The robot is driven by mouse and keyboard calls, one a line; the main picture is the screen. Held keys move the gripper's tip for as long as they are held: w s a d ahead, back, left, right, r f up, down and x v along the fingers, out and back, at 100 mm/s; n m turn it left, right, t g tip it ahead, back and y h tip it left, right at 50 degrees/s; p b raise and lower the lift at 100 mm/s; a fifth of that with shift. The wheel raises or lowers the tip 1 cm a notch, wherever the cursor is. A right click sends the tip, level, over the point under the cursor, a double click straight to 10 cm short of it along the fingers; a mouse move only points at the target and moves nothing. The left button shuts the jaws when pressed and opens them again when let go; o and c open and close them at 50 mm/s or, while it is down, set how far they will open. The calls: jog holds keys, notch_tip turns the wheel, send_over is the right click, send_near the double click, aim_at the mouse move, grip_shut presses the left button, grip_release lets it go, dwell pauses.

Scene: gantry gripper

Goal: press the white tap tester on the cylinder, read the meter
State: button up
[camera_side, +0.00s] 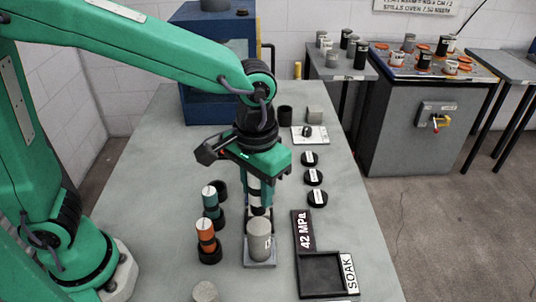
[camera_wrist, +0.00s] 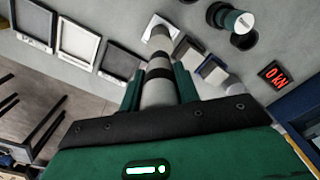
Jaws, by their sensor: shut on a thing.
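The grey cylinder (camera_side: 259,240) stands upright on a small square plate (camera_side: 260,264) near the front of the bench. My gripper (camera_side: 260,188) is above it, pointing down and shut on the white tap tester (camera_side: 256,197), a pale rod with dark bands. The tester's lower end is at or just above the cylinder's top; I cannot tell if they touch. In the wrist view the tester (camera_wrist: 157,92) sits between the green fingers of my gripper (camera_wrist: 158,84). A red display (camera_wrist: 273,74) there reads 0 kN. I cannot tell whether it is the meter.
Teal (camera_side: 210,202) and orange (camera_side: 207,236) cylinders stand in dark cups to the left. Several labelled black discs (camera_side: 314,177) lie to the right. A 42 MPa sign (camera_side: 303,230) and a SOAK tray (camera_side: 322,272) are at front right. A blue machine (camera_side: 215,65) stands at the back.

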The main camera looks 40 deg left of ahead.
jog(key=shift+r, duration=1.05)
